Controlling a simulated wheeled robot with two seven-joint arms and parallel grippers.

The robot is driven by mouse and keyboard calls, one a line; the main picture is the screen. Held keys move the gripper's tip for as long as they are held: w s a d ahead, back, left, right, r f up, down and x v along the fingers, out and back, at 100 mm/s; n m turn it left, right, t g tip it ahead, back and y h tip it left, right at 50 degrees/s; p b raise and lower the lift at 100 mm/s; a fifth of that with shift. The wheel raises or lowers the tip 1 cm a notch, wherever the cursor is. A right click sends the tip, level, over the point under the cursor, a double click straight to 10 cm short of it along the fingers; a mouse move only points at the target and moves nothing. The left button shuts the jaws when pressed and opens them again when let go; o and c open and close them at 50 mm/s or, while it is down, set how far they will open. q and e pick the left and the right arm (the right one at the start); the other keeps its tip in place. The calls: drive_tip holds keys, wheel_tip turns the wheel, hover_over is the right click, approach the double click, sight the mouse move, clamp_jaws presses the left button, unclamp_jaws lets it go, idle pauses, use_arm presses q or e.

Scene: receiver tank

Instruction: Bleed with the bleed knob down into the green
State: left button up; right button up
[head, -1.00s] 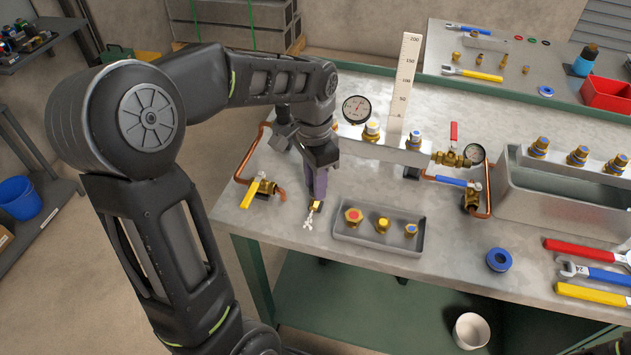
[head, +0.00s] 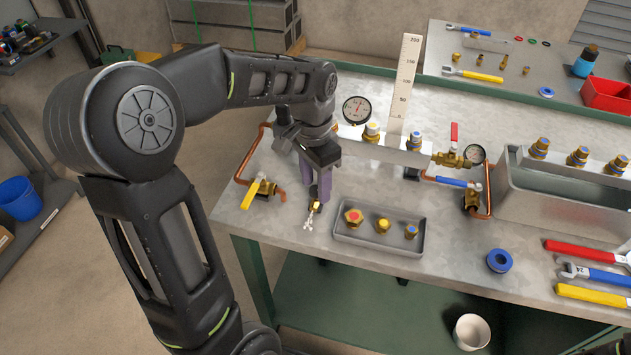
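My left gripper (head: 314,190) points down at the near left of the bench, at a small brass fitting (head: 314,207). Its two purple-grey fingers show apart, with a small dark part, seemingly the bleed knob (head: 313,192), between or just below them. Whether they press on it I cannot tell. A white spray-like shape (head: 308,222) shows at the near side of the fitting. The round gauge (head: 357,110) stands behind; its needle and any green band are too small to read. A white scale (head: 405,88) stands to its right. My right gripper is out of view.
A grey tray (head: 346,236) with several brass fittings lies just right of the gripper. A yellow-handled valve (head: 262,190) on copper pipe is to the left. A blue ring (head: 499,260) and wrenches (head: 590,275) lie right. The front bench edge is close.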

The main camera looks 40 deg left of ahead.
sight(315, 187)
use_arm(q)
wheel_tip(315, 187, up, 8)
drive_tip(key=shift+a+f, duration=0.1)
drive_tip(key=shift+a, duration=0.05)
idle(0.6)
idle(0.4)
